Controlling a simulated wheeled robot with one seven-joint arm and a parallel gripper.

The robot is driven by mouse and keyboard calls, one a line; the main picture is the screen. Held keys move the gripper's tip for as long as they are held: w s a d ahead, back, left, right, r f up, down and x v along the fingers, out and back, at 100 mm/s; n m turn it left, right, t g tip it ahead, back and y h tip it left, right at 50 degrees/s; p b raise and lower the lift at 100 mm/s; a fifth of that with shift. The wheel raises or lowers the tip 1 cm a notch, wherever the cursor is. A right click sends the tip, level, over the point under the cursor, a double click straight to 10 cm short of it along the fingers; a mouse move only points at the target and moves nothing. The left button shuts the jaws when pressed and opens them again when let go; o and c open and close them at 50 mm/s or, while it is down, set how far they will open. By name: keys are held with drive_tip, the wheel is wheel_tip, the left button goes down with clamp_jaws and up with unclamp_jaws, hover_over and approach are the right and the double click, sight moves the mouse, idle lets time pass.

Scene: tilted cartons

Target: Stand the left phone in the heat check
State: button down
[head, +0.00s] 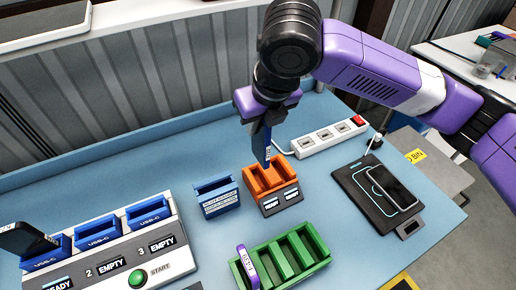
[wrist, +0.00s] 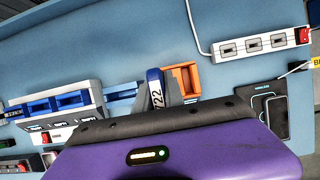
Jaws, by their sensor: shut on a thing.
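My gripper (head: 267,112) is shut on a slim blue phone (head: 262,146), held upright with its lower end pointing down. The orange holder (wrist: 181,79) is partly hidden behind the phone in the wrist view.
A blue labelled box (head: 216,197) stands left of the holder. A green slotted rack (head: 284,262) with a purple-banded item is in front. A white charging dock (head: 110,257) holds a dark phone (head: 24,240). A power strip (head: 325,136) and a pad with a black phone (head: 394,187) are right.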

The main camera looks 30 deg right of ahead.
sight(258, 143)
wheel_tip(258, 143, down, 6)
drive_tip(key=b, duration=0.5)
drive_tip(key=shift+f, duration=0.25)
drive_tip(key=shift+r, duration=0.2)
drive_tip(key=shift+r, duration=0.15)
drive_tip(key=shift+f+b, duration=2.1)
drive_tip(key=shift+f, duration=0.8)
drive_tip(key=shift+f, duration=0.25)
drive_tip(key=c, duration=1.3)
unclamp_jaws()
drive_tip(key=shift+c, duration=0.2)
